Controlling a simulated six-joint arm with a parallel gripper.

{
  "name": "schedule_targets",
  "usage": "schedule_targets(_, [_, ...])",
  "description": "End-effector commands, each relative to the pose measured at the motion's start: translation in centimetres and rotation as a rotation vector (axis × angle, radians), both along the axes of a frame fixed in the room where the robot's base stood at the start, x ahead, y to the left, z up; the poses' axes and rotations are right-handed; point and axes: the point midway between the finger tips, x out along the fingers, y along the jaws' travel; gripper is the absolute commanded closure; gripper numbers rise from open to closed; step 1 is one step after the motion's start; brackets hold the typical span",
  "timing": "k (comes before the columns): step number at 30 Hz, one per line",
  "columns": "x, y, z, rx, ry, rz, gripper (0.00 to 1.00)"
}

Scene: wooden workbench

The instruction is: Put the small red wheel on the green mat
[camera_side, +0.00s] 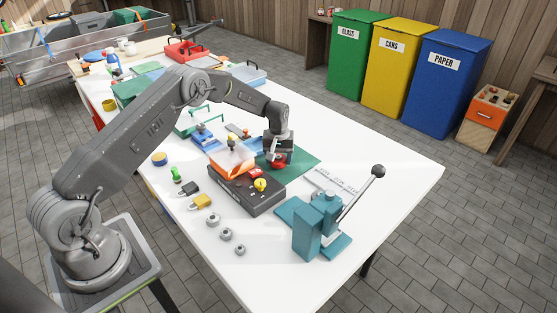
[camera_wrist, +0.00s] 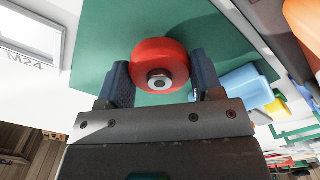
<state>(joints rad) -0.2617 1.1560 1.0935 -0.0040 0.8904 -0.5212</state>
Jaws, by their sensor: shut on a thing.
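The small red wheel (camera_wrist: 160,62) is between the fingers of my gripper (camera_wrist: 158,78) in the wrist view, with its metal hub facing the camera. My gripper is shut on it. In the side view the wheel (camera_side: 278,161) shows as a red spot under my gripper (camera_side: 278,158), in front of the green mat. The green mat (camera_side: 303,165) lies flat on the white bench and is partly hidden by my gripper. It also fills the background behind the wheel in the wrist view (camera_wrist: 105,30). I cannot tell whether the wheel touches the mat.
A teal lever press (camera_side: 315,225) stands at the front right. Padlocks and several nuts lie at the front left. The bench's right corner is clear.

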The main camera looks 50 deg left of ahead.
Motion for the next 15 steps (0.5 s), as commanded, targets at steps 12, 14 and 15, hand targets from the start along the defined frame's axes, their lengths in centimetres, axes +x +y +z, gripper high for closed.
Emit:
schedule_targets(12, [0.03, 0.0, -1.13, 0.0, -0.001, 0.0, 0.65])
schedule_targets(14, [0.03, 0.0, -1.23, 0.0, -0.001, 0.0, 0.38])
schedule_targets(15, [0.03, 0.0, -1.2, 0.0, -0.001, 0.0, 0.34])
